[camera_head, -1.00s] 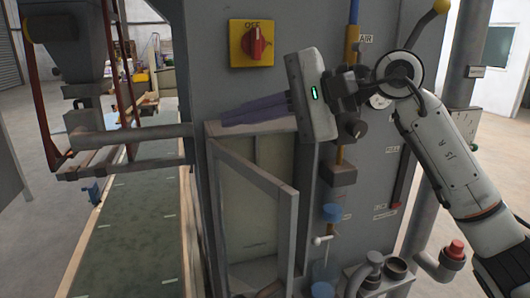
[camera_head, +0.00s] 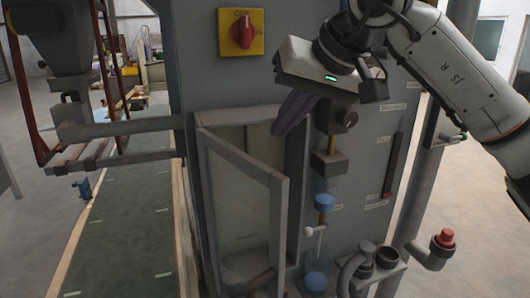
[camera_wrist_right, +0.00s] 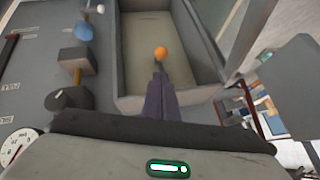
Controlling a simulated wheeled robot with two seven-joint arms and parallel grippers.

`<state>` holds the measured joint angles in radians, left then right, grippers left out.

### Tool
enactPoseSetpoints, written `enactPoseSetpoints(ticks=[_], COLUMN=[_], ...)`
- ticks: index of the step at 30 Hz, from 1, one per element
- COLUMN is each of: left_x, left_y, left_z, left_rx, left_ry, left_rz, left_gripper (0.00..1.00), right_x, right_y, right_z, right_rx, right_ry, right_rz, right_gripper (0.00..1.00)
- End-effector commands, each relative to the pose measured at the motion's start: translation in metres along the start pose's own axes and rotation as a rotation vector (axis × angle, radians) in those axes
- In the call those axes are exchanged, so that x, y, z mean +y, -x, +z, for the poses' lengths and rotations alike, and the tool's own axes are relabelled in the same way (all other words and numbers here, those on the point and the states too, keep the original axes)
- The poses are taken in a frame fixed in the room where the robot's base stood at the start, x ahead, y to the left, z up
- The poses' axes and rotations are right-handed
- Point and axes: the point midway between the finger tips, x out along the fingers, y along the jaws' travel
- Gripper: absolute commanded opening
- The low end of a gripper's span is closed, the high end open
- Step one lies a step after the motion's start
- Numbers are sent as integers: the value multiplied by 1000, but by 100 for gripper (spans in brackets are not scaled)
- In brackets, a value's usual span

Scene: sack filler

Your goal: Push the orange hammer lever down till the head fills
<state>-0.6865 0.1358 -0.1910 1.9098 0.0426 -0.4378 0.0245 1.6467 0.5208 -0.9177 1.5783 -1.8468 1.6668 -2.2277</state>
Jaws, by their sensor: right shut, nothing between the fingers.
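An orange ball knob (camera_wrist_right: 161,52), which looks like the end of the hammer lever, shows in the right wrist view just beyond my fingertips, against the open cabinet. In the head view I cannot make it out. My right gripper (camera_head: 279,129) is shut, with its dark fingers together and nothing between them. It points down and left at the upper right corner of the cabinet opening. In the right wrist view the fingers (camera_wrist_right: 158,73) end close to the knob; I cannot tell whether they touch. My left gripper is not in view.
The grey cabinet door (camera_head: 243,205) stands open toward me. A red rotary switch (camera_head: 242,31) is above. A brass valve pipe with a blue fitting (camera_head: 324,201) runs right of the opening. A red button (camera_head: 445,238) is at lower right. A green conveyor (camera_head: 120,237) lies left.

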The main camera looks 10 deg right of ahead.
Motion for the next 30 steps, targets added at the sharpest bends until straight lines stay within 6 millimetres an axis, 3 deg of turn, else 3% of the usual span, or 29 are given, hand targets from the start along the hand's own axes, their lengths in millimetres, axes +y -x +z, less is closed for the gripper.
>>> enactPoseSetpoints(ticks=[7, 21, 30], left_x=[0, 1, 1], left_y=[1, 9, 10], left_z=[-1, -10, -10], left_rx=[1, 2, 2], left_ry=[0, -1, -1], left_rz=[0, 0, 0], left_gripper=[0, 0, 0], right_x=[0, 0, 0], right_y=[-10, -87, -100], right_z=[0, 0, 0], right_rx=[-2, -1, 2], right_ry=[-2, -3, -1], right_rz=[0, -1, -1], right_gripper=[0, 0, 0])
